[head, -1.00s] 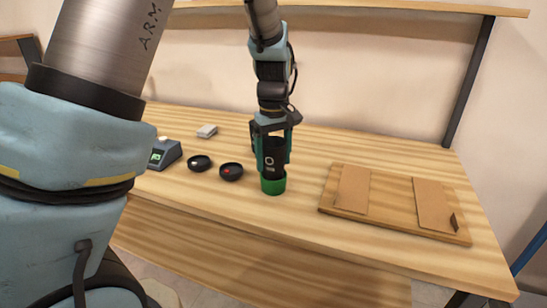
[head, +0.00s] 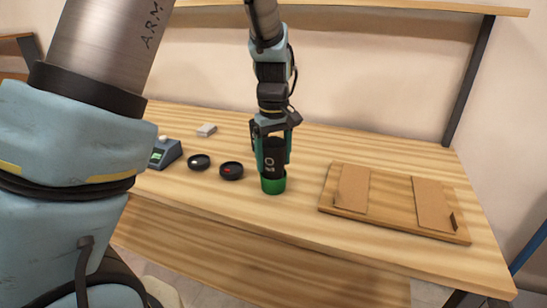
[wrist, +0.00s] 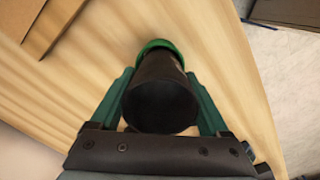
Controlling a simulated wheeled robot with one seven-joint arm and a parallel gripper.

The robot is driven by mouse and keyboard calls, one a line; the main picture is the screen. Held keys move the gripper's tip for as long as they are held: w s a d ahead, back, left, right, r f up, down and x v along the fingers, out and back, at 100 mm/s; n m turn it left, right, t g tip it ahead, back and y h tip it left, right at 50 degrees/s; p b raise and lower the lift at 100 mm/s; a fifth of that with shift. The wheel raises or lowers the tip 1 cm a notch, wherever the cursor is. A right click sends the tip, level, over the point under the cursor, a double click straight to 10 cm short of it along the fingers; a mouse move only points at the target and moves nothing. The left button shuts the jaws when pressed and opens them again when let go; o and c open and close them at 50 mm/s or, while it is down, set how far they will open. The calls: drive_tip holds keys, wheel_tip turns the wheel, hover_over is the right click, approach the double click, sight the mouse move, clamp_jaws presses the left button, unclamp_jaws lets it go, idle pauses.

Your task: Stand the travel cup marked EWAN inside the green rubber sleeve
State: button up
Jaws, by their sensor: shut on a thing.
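A black travel cup (head: 275,158) stands roughly upright between the teal fingers of my gripper (head: 273,155), which is shut on it. Pale lettering shows on its side, but only a part of it, so I cannot read a full name. The green rubber sleeve (head: 273,184) stands on the table directly below the cup. The cup's lower end meets the sleeve's opening; how deep it sits inside I cannot tell. In the wrist view the dark cup (wrist: 162,95) hides most of the sleeve, and the green rim (wrist: 158,45) shows around its far end.
Two small black round dishes (head: 231,171) (head: 199,162) lie left of the sleeve. A wooden board with brown panels (head: 393,221) lies to the right. Bare table (head: 300,205) lies in front.

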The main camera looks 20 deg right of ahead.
drive_tip(key=shift+f+b, duration=0.45)
drive_tip(key=shift+f, duration=0.45)
drive_tip(key=o, duration=0.7)
drive_tip(key=shift+r, duration=0.1)
wheel_tip(320, 180, up, 8)
drive_tip(key=p, duration=0.7)
drive_tip(key=s+a+r, duration=0.1)
drive_tip(key=a, duration=0.9)
drive_tip(key=s+a+r+m+t, duration=0.1)
drive_tip(key=a, duration=0.9)
drive_tip(key=s+a+r+m, duration=0.1)
drive_tip(key=s+a, duration=0.1)
drive_tip(key=a, duration=0.8)
drive_tip(key=shift+a+t, duration=0.1)
drive_tip(key=shift+t, duration=0.2)
